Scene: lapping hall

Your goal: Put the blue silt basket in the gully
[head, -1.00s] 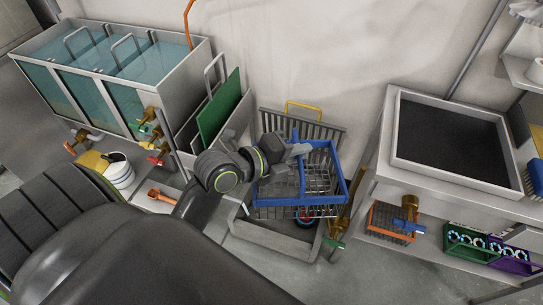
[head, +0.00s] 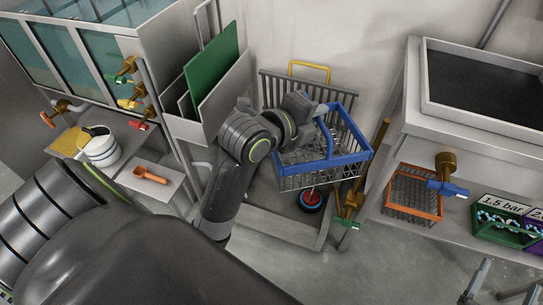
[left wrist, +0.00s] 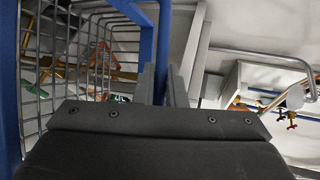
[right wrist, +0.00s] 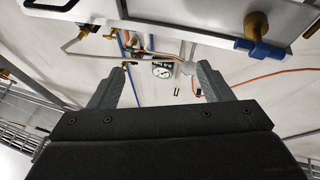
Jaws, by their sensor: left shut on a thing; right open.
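The blue silt basket (head: 345,158), a wire-mesh basket with a blue rim, hangs in the air over the right part of the gully. My left gripper (head: 318,112) is shut on its blue handle, which also shows between the fingers in the left wrist view (left wrist: 163,35). The gully (head: 265,222) is a grey open pit in the floor against the wall; the basket and my arm hide part of it. A red rod with a black and blue wheel (head: 311,201) shows under the basket. My right gripper (right wrist: 157,90) is open and empty.
A dark slatted grate (head: 277,88) with a yellow handle leans on the wall behind. Brass valves (head: 350,205) stand at the gully's right side. A bench with an orange basket (head: 414,194) is to the right. A green board (head: 212,75) stands left.

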